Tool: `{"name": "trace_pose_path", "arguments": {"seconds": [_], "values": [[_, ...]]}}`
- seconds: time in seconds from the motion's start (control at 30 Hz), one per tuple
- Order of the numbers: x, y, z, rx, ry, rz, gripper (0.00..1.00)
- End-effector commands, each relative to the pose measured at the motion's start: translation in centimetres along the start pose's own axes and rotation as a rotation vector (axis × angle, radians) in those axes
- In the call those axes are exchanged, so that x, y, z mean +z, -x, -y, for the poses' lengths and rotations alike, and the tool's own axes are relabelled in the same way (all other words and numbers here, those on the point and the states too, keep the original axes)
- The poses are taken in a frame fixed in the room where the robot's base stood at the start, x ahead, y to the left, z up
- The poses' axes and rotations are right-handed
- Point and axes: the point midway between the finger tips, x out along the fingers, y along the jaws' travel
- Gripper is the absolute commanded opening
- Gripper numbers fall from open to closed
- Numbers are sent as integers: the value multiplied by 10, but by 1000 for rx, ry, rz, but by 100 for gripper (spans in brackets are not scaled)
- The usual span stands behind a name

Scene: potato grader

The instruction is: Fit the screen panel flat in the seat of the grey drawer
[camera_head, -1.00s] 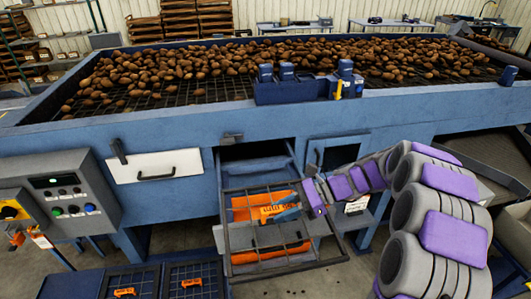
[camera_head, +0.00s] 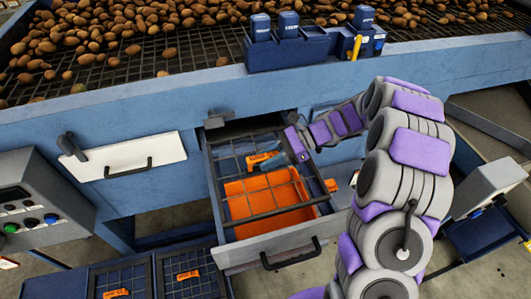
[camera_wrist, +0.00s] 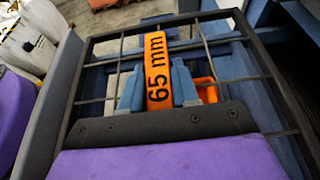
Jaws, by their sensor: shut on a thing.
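The screen panel (camera_head: 247,219) is a dark-framed wire grid with an orange "65 mm" tag (camera_wrist: 157,70). It lies over the open grey drawer (camera_head: 245,249), its front bar just behind the drawer front. Whether it rests flat in the seat or sits slightly above it, I cannot tell. The gripper hides part of the grid and the drawer's back right side. Orange (camera_head: 240,207) shows through the grid inside the drawer.
A closed white drawer front (camera_head: 118,160) is at the left. A dark rack (camera_head: 140,272) at the bottom left holds other tagged screens. The blue machine beam (camera_head: 130,107) runs above the drawer. A grey control box (camera_head: 30,205) stands at the far left.

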Motion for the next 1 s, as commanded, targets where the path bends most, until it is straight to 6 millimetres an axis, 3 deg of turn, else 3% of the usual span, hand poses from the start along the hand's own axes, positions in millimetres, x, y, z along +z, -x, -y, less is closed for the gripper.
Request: {"name": "trace_pose_path", "arguments": {"seconds": [0.27, 0.7, 1.0], "values": [[-14, 1, 1, -2, 1, 5, 0], [-50, -23, 3, 2, -3, 0, 0], [-66, -25, 2, 0, 0, 3, 0]]}}
